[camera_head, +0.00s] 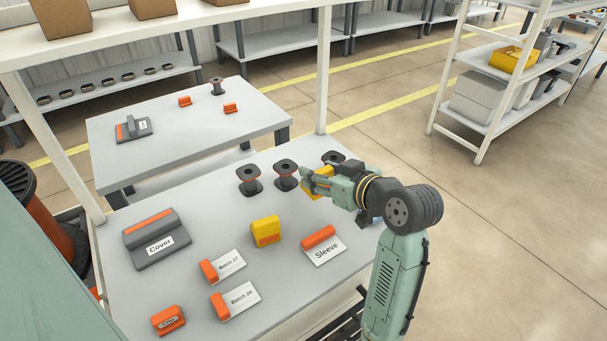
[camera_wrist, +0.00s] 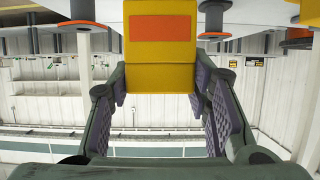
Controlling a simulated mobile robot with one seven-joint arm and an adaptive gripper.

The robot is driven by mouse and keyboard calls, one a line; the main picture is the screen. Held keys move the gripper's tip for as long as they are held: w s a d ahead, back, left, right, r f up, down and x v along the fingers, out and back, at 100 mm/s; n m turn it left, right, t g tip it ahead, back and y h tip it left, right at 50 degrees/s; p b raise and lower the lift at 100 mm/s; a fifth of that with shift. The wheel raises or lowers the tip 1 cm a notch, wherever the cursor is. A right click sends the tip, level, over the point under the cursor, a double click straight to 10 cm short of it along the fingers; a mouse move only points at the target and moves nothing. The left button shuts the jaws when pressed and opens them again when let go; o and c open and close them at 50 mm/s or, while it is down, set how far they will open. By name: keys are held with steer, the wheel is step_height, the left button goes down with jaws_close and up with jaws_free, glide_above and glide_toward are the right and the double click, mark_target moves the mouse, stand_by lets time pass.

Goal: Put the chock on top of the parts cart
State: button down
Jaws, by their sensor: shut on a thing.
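My gripper (camera_head: 318,184) is shut on a yellow block with an orange panel, which I take to be the chock (camera_head: 312,190). The head view shows it partly hidden by the gripper, over the near table's back right, close to the spools. In the wrist view the chock (camera_wrist: 160,78) sits between both finger pads of my gripper (camera_wrist: 160,88). A similar yellow block (camera_head: 265,231) stands on the near grey tabletop (camera_head: 190,290). A second grey table (camera_head: 190,140) stands behind. I cannot tell which surface is the parts cart.
Black spools (camera_head: 249,180) stand beside the gripper. A grey Cover block (camera_head: 156,238), an orange-handled Sleeve plate (camera_head: 323,246) and batch plates (camera_head: 236,298) lie on the near table. A white post (camera_head: 323,70) rises behind the gripper. Open floor (camera_head: 500,230) lies right.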

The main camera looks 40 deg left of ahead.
step_height(320, 180, down, 6)
steer(key=shift+r, duration=0.15)
steer(key=c, duration=0.8)
jaws_free()
steer(key=shift+c, duration=0.2)
steer(key=b+v, duration=0.1)
steer(key=v, duration=1.1)
